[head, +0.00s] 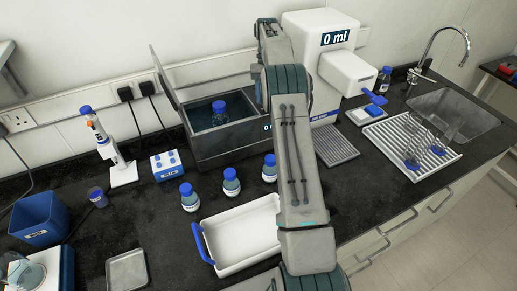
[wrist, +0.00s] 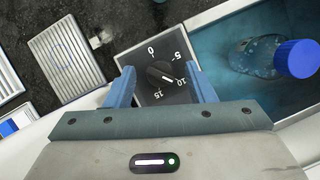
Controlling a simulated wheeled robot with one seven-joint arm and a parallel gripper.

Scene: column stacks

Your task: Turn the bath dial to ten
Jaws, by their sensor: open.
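The bath dial (wrist: 160,73) is a round black knob on a dark square panel marked 0, 5, 10 and 15, in the wrist view. Its white mark appears to point toward the 10. My gripper (wrist: 160,68) is open, with one blue finger at each side of the dial; I cannot tell whether either touches it. The water bath (wrist: 215,60) holds blue water and a blue-capped bottle (wrist: 297,58). In the head view the bath (head: 230,152) stands with its lid raised; my arm hides the dial and my gripper there.
A white dispenser reading 0 ml (head: 325,60) stands right of the bath. Several blue-capped bottles (head: 231,183) stand in front of it, behind a white tray (head: 245,237). A drying rack (head: 412,146) and sink (head: 455,113) are at the right.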

